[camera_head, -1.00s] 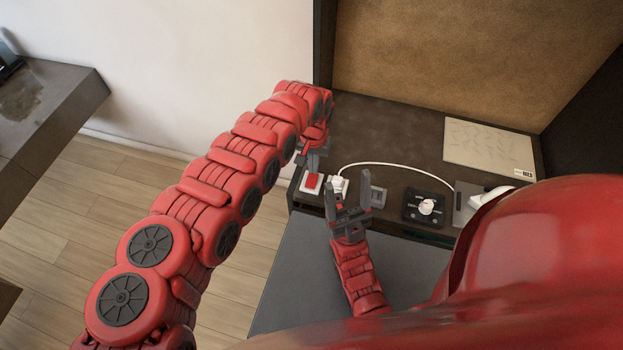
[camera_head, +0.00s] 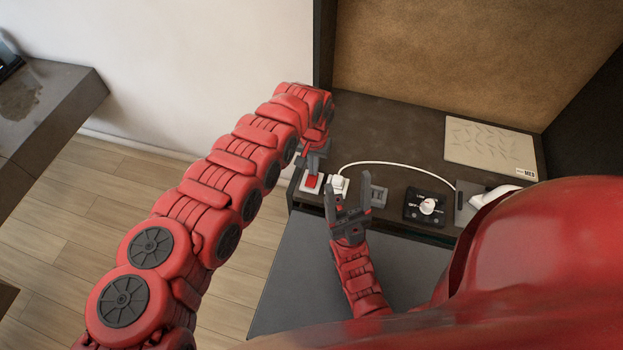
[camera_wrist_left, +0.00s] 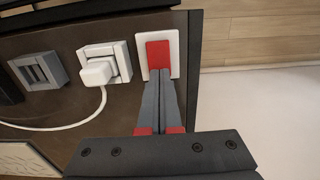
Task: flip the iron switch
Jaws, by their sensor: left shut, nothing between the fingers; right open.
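The red rocker switch (camera_head: 312,182) sits in a white plate at the left front of the dark counter; it also shows in the left wrist view (camera_wrist_left: 158,53). My left gripper (camera_head: 314,170) is shut and empty, its fingertips pointing down at the switch. In the left wrist view my left fingertips (camera_wrist_left: 159,73) overlap the near part of the red rocker; I cannot tell whether they press it. My right gripper (camera_head: 350,212) is open and empty, in front of the counter edge. The white iron (camera_head: 497,196) is partly hidden by my red body.
A white plug in its socket (camera_wrist_left: 98,70) is beside the switch, with a white cord (camera_head: 390,164) running right. A grey socket (camera_head: 375,194) and a black dial panel (camera_head: 425,207) follow. A beige board (camera_head: 490,148) lies at the back right. The middle counter is clear.

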